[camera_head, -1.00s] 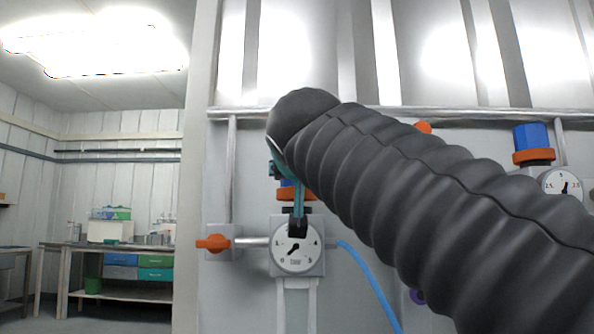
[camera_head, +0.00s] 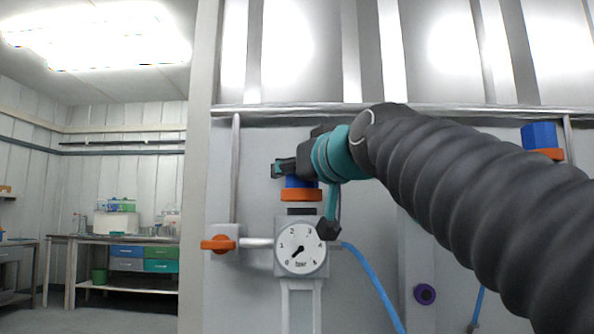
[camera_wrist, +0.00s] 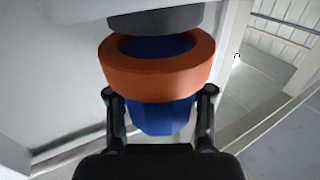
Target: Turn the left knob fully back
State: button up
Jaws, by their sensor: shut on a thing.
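The left knob (camera_head: 300,182) is blue and sits above an orange ring (camera_head: 301,195) on top of the left gauge unit. The left gauge (camera_head: 300,249) has a white dial marked in bar, and its needle points to the lower left, near the low end. My gripper (camera_head: 290,170) is at the knob, coming in from the right, and covers much of it. In the wrist view the knob's blue body (camera_wrist: 160,116) is between my two fingers (camera_wrist: 160,92), which are shut on it just by the orange ring (camera_wrist: 157,76).
An orange valve handle (camera_head: 218,244) sticks out left of the gauge. A blue hose (camera_head: 375,280) runs down to the right. A second blue knob (camera_head: 539,135) is partly behind my arm. A metal rail (camera_head: 300,109) runs above. A workbench (camera_head: 110,242) stands far left.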

jog(key=shift+s+a+f+n+g+y+b, duration=0.15)
jog(key=shift+n+g+y+b, duration=0.75)
jog(key=shift+y, duration=0.45)
jog(key=shift+w+a+f+n+g+y+b, duration=0.1)
jog(key=shift+n+g+y+b, duration=0.45)
jog(key=shift+n+g+y, duration=0.6)
jog(key=shift+s+a+r+n+g+y, duration=0.1)
jog(key=shift+s+n+g+y, duration=0.1)
jog(key=shift+n+g+y, duration=0.4)
jog(key=shift+a+y+b, duration=0.1)
jog(key=shift+y+b, duration=0.2)
jog(key=o, duration=1)
jog(key=shift+c, duration=0.2)
jog(key=shift+r, duration=0.1)
jog(key=shift+s, duration=0.1)
jog(key=v, duration=1.2)
